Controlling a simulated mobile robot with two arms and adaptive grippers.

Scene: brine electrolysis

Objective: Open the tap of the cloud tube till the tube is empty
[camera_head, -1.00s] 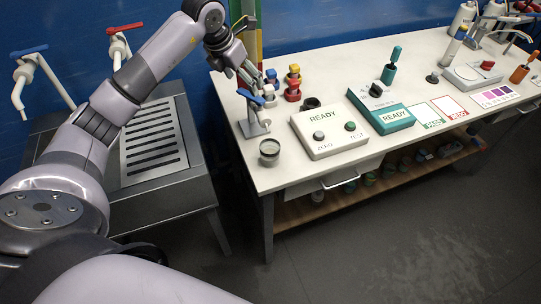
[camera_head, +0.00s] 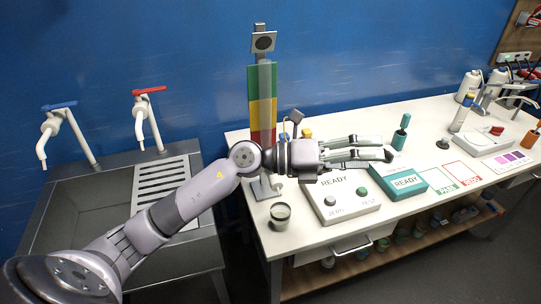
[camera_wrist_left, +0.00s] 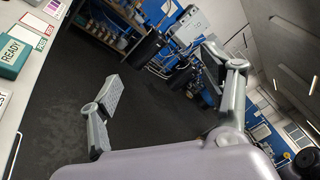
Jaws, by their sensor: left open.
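The cloud tube (camera_head: 265,90) stands upright at the bench's left end, against a green, yellow and red strip. I cannot make out its fill level. My left forearm and wrist cover its lower part, and its tap is hidden. A small grey cup (camera_head: 280,214) stands at the foot of the stand, near the bench's front left corner. My left gripper (camera_head: 375,148) is open and empty, pointing right above the READY boxes, away from the tube. Its spread fingers also show in the left wrist view (camera_wrist_left: 174,67), with nothing between them. My right gripper is not in view.
A white READY box (camera_head: 345,207) and a teal READY box (camera_head: 402,184) lie below my left gripper. A sink (camera_head: 85,215) with a blue-handled and a red-handled faucet is at the left. Bottles and a meter stand at the bench's right.

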